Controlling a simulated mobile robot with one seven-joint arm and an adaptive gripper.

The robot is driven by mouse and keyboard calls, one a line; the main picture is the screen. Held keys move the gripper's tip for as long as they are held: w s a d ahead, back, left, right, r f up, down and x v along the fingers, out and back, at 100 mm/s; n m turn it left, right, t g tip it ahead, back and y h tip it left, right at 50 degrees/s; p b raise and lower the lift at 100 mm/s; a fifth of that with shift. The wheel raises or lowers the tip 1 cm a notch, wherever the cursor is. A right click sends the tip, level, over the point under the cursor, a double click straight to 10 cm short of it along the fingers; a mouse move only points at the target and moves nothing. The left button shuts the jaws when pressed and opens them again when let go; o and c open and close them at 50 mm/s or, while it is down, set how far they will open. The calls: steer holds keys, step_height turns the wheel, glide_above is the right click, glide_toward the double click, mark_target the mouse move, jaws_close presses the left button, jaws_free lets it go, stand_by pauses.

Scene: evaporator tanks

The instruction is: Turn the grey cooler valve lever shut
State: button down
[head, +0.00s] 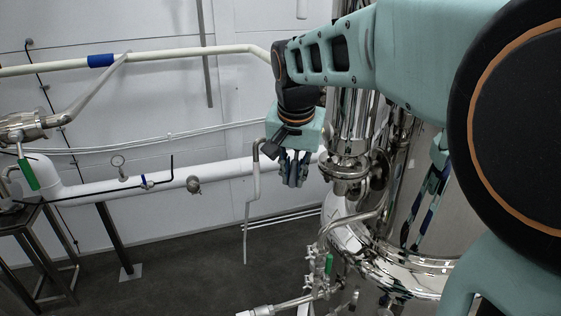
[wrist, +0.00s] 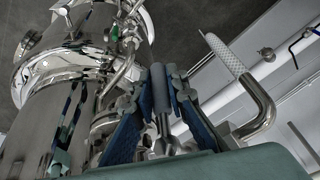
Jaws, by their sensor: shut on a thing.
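My gripper (head: 294,170) points down beside the polished steel column in the head view. In the wrist view, its two blue-padded fingers (wrist: 162,85) close in on the grey cooler valve lever (wrist: 160,90), a slim grey grip on a metal stem between them. The lever stands along the line of the fingers in this view. My gripper is shut on it. In the head view I cannot make the lever out behind the fingers. The valve body is mostly hidden by the fingers.
A bent pipe with a light sleeve (wrist: 224,54) stands close to the right of my fingers. The shiny steel vessel (wrist: 35,125) is close on the left.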

steer(key=shift+w+d+h, duration=0.1)
steer(key=shift+d+h, duration=0.3)
steer(key=shift+h, duration=0.1)
steer(key=shift+d, duration=0.1)
steer(key=c, duration=1.9)
jaws_free()
